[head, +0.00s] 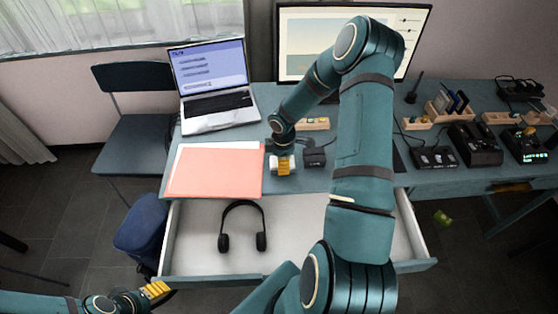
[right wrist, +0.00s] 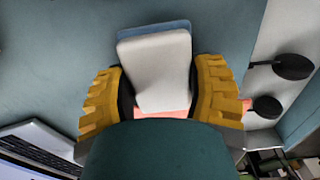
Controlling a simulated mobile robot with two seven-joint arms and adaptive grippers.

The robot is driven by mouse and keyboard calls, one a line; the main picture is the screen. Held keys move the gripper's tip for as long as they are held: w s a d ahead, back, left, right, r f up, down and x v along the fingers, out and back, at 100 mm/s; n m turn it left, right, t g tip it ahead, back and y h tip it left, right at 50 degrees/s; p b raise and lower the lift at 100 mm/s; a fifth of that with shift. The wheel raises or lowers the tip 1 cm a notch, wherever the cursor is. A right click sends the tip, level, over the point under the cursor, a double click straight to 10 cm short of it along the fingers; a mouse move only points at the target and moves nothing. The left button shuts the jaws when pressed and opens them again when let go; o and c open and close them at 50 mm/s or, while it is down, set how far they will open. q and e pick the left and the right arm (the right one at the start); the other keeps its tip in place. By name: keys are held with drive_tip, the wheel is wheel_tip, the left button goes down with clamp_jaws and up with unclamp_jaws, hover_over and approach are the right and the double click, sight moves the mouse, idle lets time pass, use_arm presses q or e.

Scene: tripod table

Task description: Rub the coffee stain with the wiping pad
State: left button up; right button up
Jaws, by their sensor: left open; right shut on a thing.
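My right gripper (head: 283,166) is low over the desk top, just right of the salmon folder. In the right wrist view its yellow fingers (right wrist: 158,78) are shut on the wiping pad (right wrist: 155,55), a white block with a blue layer along one edge. I cannot tell whether the pad touches the desk. My left gripper (head: 155,290) is open and empty at the lower left, below the desk.
The salmon folder (head: 215,172) lies left of the right gripper, with a laptop (head: 213,95) behind it. A small dark box (head: 314,157) is close on the right. The open drawer (head: 190,250) in front holds black headphones (head: 223,242). Chargers and wooden holders fill the right side.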

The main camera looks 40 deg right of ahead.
sight(293, 160)
drive_tip(key=shift+s+d+f+p, duration=0.1)
drive_tip(key=shift+s+d+p, duration=0.3)
drive_tip(key=shift+s+d, duration=0.75)
drive_tip(key=shift+d+f, duration=0.1)
drive_tip(key=shift+d, duration=0.05)
drive_tip(key=shift+f, duration=0.1)
drive_tip(key=shift+w+a+b, duration=0.45)
drive_tip(key=shift+w+a, duration=0.1)
drive_tip(key=shift+w+a+b, duration=0.35)
drive_tip(key=shift+w+a, duration=0.4)
drive_tip(key=shift+a, duration=0.2)
drive_tip(key=shift+w, duration=0.1)
